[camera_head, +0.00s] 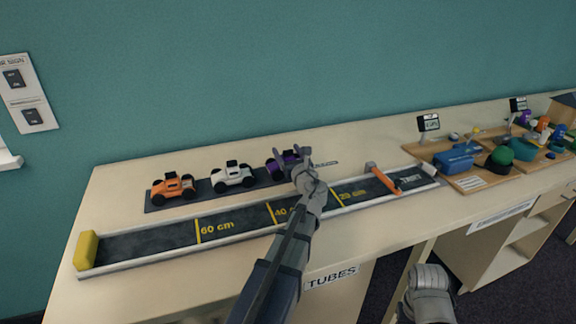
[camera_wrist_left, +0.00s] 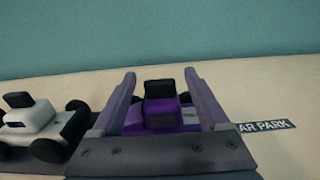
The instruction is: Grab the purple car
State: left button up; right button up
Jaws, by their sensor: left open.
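The purple car (camera_head: 271,164) stands at the right end of a dark parking strip at the back of the table, partly hidden behind my left gripper. My left gripper (camera_head: 291,153) is open over it. In the left wrist view the purple car (camera_wrist_left: 161,112) sits between the two raised fingers of my left gripper (camera_wrist_left: 160,82), with no finger clearly closed on it. Its lower part is hidden by the gripper body. My right arm shows at the lower right of the head view, but its fingers cannot be made out.
A white car (camera_head: 233,177) and an orange car (camera_head: 173,187) stand left on the strip (camera_head: 204,185). In front lies a marked track (camera_head: 160,239) with a yellow end block (camera_head: 87,250) and an orange gate (camera_head: 384,179). Boards with models (camera_head: 455,160) stand at right.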

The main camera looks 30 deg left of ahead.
pick_arm(q)
jog(key=x, duration=0.2)
jog(key=shift+w+a, duration=0.2)
jog(key=shift+c, duration=0.3)
grip_shut()
